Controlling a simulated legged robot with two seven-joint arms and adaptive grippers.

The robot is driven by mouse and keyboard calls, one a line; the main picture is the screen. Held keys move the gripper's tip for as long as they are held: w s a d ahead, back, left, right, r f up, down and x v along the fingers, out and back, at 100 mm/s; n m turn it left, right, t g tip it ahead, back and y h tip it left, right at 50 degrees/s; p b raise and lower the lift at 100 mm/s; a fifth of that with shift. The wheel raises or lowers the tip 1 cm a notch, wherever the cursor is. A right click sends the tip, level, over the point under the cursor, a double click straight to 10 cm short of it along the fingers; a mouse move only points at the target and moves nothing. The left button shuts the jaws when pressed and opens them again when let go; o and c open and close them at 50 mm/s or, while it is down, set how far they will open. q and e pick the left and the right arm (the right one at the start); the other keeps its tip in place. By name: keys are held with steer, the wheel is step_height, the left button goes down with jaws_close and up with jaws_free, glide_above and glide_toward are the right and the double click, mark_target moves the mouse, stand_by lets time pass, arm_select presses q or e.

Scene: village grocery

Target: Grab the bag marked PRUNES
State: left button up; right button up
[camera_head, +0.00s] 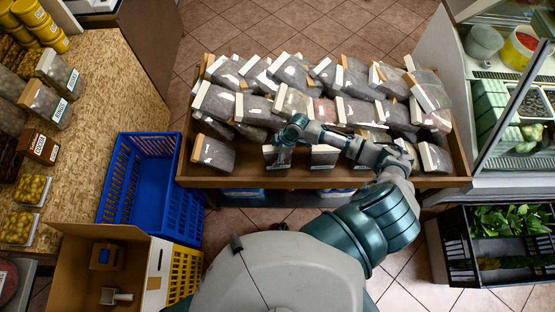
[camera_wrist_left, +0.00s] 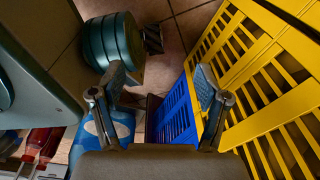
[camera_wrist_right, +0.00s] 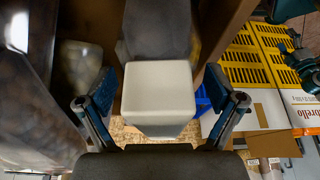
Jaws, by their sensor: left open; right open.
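No PRUNES lettering is readable in any view. Many grey bags with white or brown tops lie in a wooden bin (camera_head: 330,178) in the head view. My right gripper (camera_head: 292,130) is over the bin's near side, at a bag standing at the front (camera_head: 278,158). In the right wrist view a white-topped bag (camera_wrist_right: 160,90) sits between the spread fingers of that gripper, with gaps at both sides; its label is hidden. My left gripper (camera_wrist_left: 160,85) is open and empty in the left wrist view, near yellow crates. It is not visible in the head view.
A blue crate (camera_head: 122,190) stands left of the bin, with a cardboard box (camera_head: 72,262) and yellow crate (camera_head: 185,268) nearer. A shelf at left holds labelled bags (camera_head: 60,75). A glass display counter (camera_head: 515,100) stands at right. Neighbouring bags crowd the bin.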

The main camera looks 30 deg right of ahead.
steer(key=shift+r, duration=0.1)
jaws_close()
